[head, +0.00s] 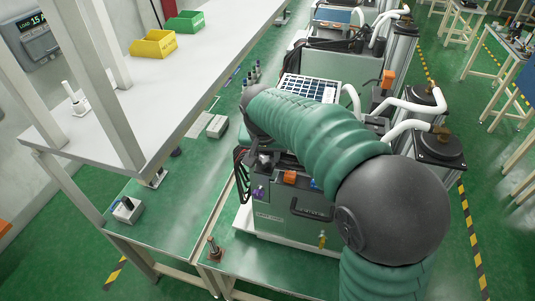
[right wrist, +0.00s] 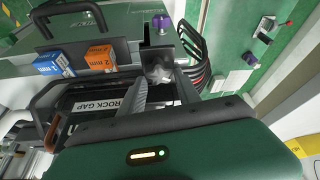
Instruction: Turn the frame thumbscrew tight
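A pale grey, lobed knob, which looks like the frame thumbscrew (right wrist: 158,68), shows in the right wrist view at the end of my gripper. My right gripper (right wrist: 160,80) has its two fingers apart, one on each side of the knob. I cannot tell whether they press on it. In the head view my right gripper (head: 264,158) reaches down at the left end of the green machine (head: 284,212), and my green-sleeved arm hides much of the machine's top. My left gripper is not in view.
A purple knob (head: 258,192) is on the machine's front, near an orange block (head: 290,177) and a black handle (head: 310,209). Black hoses or bars (right wrist: 194,55) run close beside the fingers. A white shelf (head: 150,85) stands at left.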

